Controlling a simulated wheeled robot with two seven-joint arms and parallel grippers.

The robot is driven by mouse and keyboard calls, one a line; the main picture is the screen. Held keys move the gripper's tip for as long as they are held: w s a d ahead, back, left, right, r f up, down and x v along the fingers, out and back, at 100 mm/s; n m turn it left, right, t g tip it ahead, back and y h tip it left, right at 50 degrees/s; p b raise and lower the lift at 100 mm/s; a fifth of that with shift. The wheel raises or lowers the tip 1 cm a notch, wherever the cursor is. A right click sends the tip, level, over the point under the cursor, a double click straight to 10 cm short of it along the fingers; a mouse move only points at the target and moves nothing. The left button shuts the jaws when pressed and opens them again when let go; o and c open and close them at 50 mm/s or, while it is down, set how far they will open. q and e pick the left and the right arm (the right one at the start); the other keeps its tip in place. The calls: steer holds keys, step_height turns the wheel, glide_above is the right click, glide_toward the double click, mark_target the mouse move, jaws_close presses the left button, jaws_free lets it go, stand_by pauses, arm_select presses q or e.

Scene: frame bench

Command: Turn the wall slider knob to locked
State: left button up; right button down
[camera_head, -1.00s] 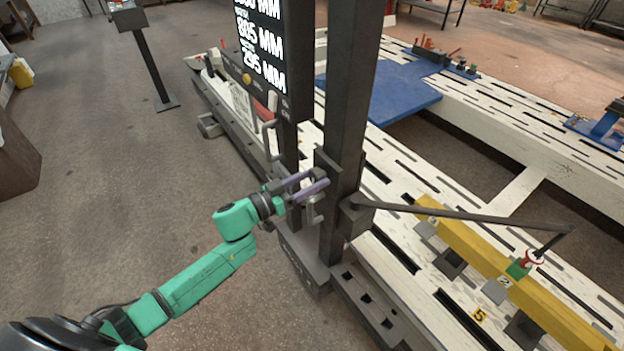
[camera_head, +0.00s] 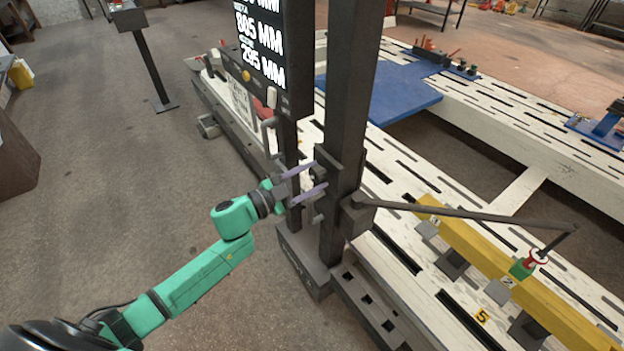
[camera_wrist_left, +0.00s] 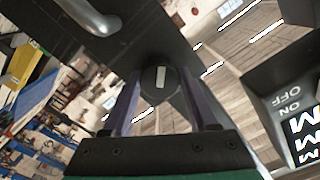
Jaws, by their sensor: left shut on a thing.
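The wall slider knob (camera_wrist_left: 159,84) is a round dark knob with a pale pointer bar. In the left wrist view the bar stands nearly upright. The knob is mounted on the dark post slider (camera_head: 326,152). My left gripper (camera_head: 318,175) reaches the slider from the left, with its purple fingers one above the other. In the left wrist view the gripper (camera_wrist_left: 163,74) has a finger on each side of the knob and is shut on it. The fingers hide parts of the knob's sides. No locked marking is readable. My right gripper is not in view.
A dark post (camera_head: 350,80) carries the slider. A grey handle (camera_wrist_left: 90,16) is close to the knob. A display panel (camera_head: 262,50) stands to the left. A thin arm (camera_head: 470,214) extends right over a yellow beam (camera_head: 510,270). Open floor lies left.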

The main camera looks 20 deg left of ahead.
arm_select(q)
steer(key=m+b, duration=0.1)
steer(key=m, duration=0.1)
steer(key=m+b, duration=0.1)
steer(key=m, duration=0.1)
steer(key=shift+f+m, duration=0.2)
steer(key=shift+m, duration=0.1)
steer(key=shift+r+m+b, duration=0.1)
steer(key=shift+m+b, duration=0.85)
steer(key=shift+m, duration=1.05)
steer(key=o, duration=1.4)
